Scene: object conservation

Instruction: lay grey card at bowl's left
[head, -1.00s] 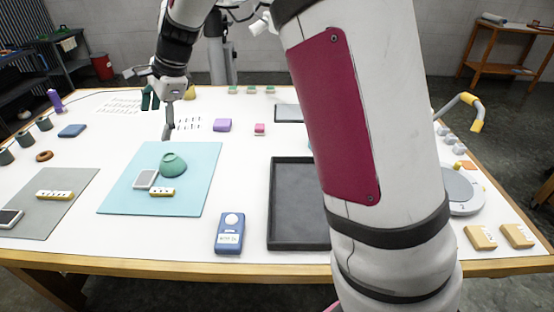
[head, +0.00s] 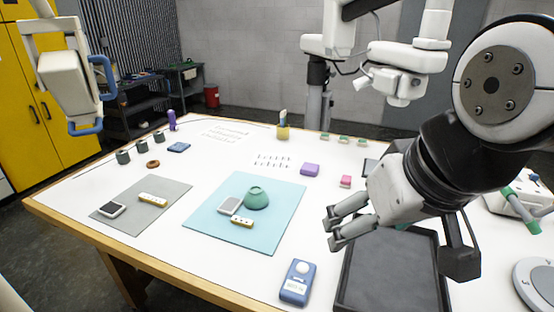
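The green bowl (head: 257,200) sits on the teal mat (head: 280,228) and appears upside down, with its base ring up. A grey card with a pale border (head: 229,206) lies flat on the same mat, close at the bowl's left; I cannot tell whether they touch. A similar grey card (head: 112,209) lies on the grey mat (head: 158,216) at the far left. My gripper (head: 333,230) is above the table, right of the teal mat and near the dark tray. Its two fingers are slightly apart with nothing seen between them.
A yellow-and-white dotted block (head: 242,222) lies in front of the bowl; another (head: 153,199) lies on the grey mat. A blue device (head: 297,283) lies at the front. The dark tray (head: 365,290) is under my arm. A purple block (head: 310,169) stands behind. White table shows between the mats.

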